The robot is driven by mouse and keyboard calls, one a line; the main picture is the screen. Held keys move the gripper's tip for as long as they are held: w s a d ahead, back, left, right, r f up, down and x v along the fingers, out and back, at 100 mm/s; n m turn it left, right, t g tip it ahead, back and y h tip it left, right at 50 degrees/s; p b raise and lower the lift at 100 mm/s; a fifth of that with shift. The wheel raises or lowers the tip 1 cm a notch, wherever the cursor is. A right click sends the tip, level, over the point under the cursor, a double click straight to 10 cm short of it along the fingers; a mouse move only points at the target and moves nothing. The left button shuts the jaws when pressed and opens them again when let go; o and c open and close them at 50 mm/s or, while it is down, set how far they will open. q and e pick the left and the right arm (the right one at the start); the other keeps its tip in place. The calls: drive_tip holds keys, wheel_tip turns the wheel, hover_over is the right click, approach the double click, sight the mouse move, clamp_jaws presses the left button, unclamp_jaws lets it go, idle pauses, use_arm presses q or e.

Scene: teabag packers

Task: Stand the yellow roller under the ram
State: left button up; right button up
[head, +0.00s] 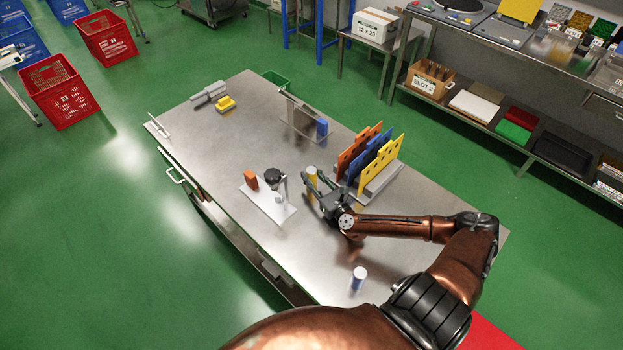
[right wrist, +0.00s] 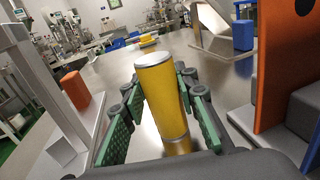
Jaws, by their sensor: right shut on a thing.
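The yellow roller (head: 312,178), a cylinder with a silver-grey end, is upright in my right gripper (head: 319,188), on the right of the press. In the right wrist view the roller (right wrist: 160,95) stands between the green-padded fingers (right wrist: 160,108), which are shut on it. I cannot tell whether its lower end touches the table. The press has a white base (head: 268,208), a grey post and a ram with a black top (head: 272,175). The roller is apart from the ram, beside the base. My left gripper is not in view.
An orange block (head: 250,179) is by the press. A rack of orange, blue and yellow plates (head: 382,162) stands close right of my right gripper. A white-and-blue cylinder (head: 359,278) stands near the front. The steel table (head: 215,140) is clear at left of the press.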

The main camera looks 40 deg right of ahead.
clamp_jaws()
drive_tip(key=shift+r, duration=0.15)
